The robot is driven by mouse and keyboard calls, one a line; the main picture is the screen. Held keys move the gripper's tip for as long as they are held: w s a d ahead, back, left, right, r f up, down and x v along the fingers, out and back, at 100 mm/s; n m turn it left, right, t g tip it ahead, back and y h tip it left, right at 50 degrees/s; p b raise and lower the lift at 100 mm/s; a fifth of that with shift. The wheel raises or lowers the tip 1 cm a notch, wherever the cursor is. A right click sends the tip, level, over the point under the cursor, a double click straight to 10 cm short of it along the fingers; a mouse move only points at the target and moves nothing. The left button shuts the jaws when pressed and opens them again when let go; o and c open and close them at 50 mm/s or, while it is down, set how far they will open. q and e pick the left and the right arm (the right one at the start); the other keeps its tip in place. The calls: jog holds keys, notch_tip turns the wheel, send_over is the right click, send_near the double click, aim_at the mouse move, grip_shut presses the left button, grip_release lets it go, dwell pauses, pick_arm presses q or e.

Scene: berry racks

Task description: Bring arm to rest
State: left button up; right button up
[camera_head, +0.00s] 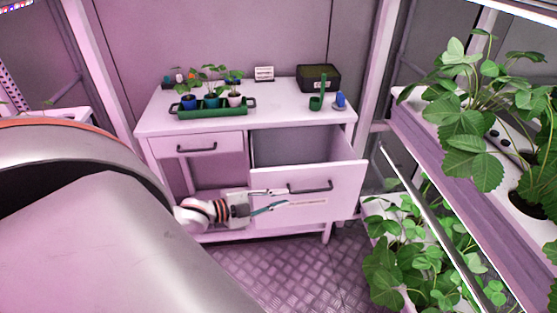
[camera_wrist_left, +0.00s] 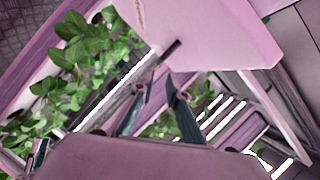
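My left gripper (camera_head: 287,198) is in front of the cabinet's open lower right drawer (camera_head: 338,200). Its two fingers are spread, with nothing visible between them. In the head view the fingertips lie just left of the drawer's dark handle (camera_head: 310,187) and a little below it. In the left wrist view the gripper (camera_wrist_left: 160,87) also shows spread fingers, and the handle (camera_wrist_left: 171,49) appears beyond the tips, apart from them. The drawer's inside looks empty where I can see it. My right gripper is not in view.
The white cabinet top (camera_head: 285,121) carries a green tray (camera_head: 212,112) of potted seedlings, a black box (camera_head: 318,78) and a small green scoop (camera_head: 316,102). A shut drawer (camera_head: 218,146) is at left. Planted racks (camera_head: 455,165) stand at right. The metal floor (camera_head: 290,275) is clear.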

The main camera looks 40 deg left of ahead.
pick_arm(q)
jog(key=shift+s, duration=0.15)
dwell(0.5)
jog(key=s+d+f+n+g+y, duration=0.1)
jog(key=s+d+f+n, duration=0.4)
jog(key=d, duration=0.5)
jog(key=s+d+f+n+g+y, duration=0.1)
jog(key=s+d+f+n+g, duration=0.1)
jog(key=s+d+f+n, duration=0.4)
jog(key=s+d+f, duration=0.1)
jog(key=d+f, duration=0.2)
jog(key=d, duration=0.1)
jog(key=shift+s+d+g+y, duration=0.15)
jog(key=shift+d+g+y, duration=0.2)
jog(key=shift+g+y, duration=0.05)
jog(key=shift+f, duration=0.1)
jog(key=shift+a+n, duration=0.1)
jog(key=shift+n, duration=0.2)
